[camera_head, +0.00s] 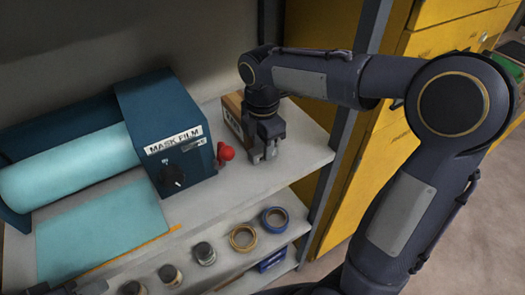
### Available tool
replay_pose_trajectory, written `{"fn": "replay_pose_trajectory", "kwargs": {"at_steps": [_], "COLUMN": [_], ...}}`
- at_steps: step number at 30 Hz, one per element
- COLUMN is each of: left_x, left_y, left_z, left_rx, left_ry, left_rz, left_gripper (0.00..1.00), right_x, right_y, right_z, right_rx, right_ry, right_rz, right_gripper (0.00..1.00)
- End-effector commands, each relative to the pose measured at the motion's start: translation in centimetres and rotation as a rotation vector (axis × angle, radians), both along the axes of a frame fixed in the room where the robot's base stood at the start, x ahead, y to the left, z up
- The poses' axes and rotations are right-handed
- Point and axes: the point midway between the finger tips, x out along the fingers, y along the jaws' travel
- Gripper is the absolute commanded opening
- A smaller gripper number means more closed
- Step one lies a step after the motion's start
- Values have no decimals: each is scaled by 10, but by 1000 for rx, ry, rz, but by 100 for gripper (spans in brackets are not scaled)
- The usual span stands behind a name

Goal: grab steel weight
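My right gripper (264,155) reaches down over the upper shelf, just right of the blue mask film dispenser and its red knob. Its fingertips are low, close to the shelf surface. A small grey shape shows around the fingertips, but I cannot tell finger from object there. No steel weight can be made out for certain; one may be hidden by the gripper. Part of my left gripper (80,288) shows at the bottom left edge, cut off by the frame, its fingers unclear.
The mask film dispenser (165,125) holds a pale blue roll (70,165). A brown box (232,113) stands behind my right gripper. Below are several small jars (204,252), a yellow tape roll (243,238) and a blue one (274,219). Yellow drawers (440,45) stand at right.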

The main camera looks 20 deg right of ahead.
Motion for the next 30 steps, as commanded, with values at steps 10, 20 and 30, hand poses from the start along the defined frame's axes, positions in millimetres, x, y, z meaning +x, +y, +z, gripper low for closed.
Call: {"fn": "replay_pose_trajectory", "kwargs": {"at_steps": [10,20,30], "left_x": [0,0,0], "left_y": [0,0,0], "left_z": [0,0,2], "left_rx": [0,0,0], "left_ry": [0,0,0], "left_rz": [0,0,0], "left_gripper": [36,36,36], "right_x": [0,1,1], "right_y": [0,0,0], "right_z": [1,2,33], "right_rx": [0,1,2], "right_ry": [-1,-4,-8], "right_rz": [0,0,0], "right_gripper": [0,0,0]}}
